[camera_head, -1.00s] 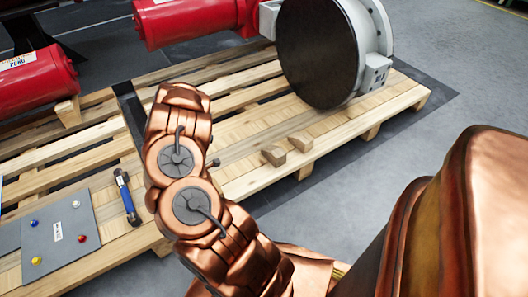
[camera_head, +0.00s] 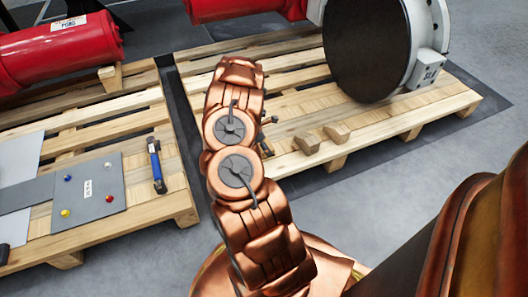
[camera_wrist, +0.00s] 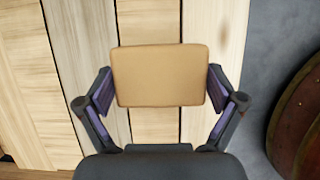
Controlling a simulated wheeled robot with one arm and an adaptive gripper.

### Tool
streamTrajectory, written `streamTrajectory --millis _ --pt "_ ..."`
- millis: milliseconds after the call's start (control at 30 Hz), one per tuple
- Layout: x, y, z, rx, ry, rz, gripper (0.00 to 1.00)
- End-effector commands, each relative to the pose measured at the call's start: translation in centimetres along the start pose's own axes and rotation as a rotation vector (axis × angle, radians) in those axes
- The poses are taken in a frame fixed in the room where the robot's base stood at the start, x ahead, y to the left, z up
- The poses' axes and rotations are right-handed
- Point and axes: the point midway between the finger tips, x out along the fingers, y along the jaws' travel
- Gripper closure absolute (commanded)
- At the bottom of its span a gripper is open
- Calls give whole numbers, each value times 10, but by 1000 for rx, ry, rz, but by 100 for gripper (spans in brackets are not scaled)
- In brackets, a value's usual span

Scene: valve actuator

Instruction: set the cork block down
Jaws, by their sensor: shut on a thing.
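The cork block (camera_wrist: 161,76) is a tan rectangular block with rounded corners. In the wrist view it sits between the two fingers of my gripper (camera_wrist: 160,88), which is shut on it from its left and right sides. Pale wooden planks of the pallet lie below the block; I cannot tell whether it touches them. In the head view my copper arm hides the block and most of the gripper; only small dark parts show beside the arm, over the right pallet (camera_head: 400,125).
Two wooden blocks (camera_head: 306,143) (camera_head: 337,134) lie on the right pallet, near the big valve disc (camera_head: 364,50). A left pallet (camera_head: 130,95) bears a red cylinder (camera_head: 60,50), a grey plate (camera_head: 88,210) and a blue-handled tool (camera_head: 156,165). Grey floor (camera_head: 350,205) is clear in front.

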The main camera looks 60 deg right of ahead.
Motion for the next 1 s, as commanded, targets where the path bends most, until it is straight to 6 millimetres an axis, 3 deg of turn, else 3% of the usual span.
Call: streamTrajectory --millis 333,700,733,800,1000 --pt "32 -2 -13 -1 0 -3 39" --pt "33 -1 -15 -1 1 -1 39" --pt "33 -1 -15 0 1 -1 5" --pt "33 -1 -15 0 1 -1 0" --pt "33 -1 -15 -1 1 -1 0"
